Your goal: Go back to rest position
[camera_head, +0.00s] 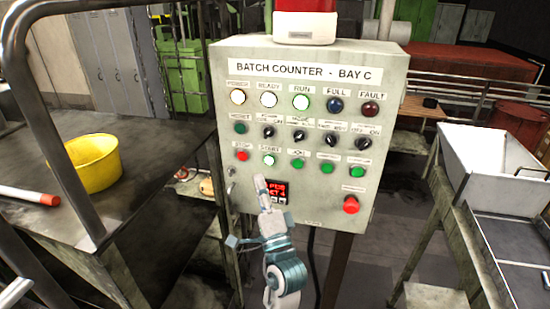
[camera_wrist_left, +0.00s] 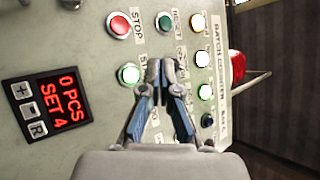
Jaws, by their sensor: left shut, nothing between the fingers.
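The grey control panel (camera_head: 325,215), labelled "BATCH COUNTER - BAY C", stands in front of me. My left gripper (camera_head: 260,183) is shut and empty in front of its lower left part, just below the lit start button (camera_head: 268,160) in the picture. In the left wrist view my fingertips (camera_wrist_left: 163,68) are together beside the lit green button (camera_wrist_left: 129,73). I cannot tell whether they touch the panel. The red display (camera_wrist_left: 58,108) reads "0 PCS SET 4"; the gripper partly covers it in the head view. My right gripper is not in view.
A dark table (camera_head: 140,170) with a yellow bowl (camera_head: 92,163) and a metal rail (camera_head: 50,110) is at left. A white hopper (camera_head: 490,155) on a metal frame is at right. A red emergency button (camera_head: 351,205) sticks out of the panel.

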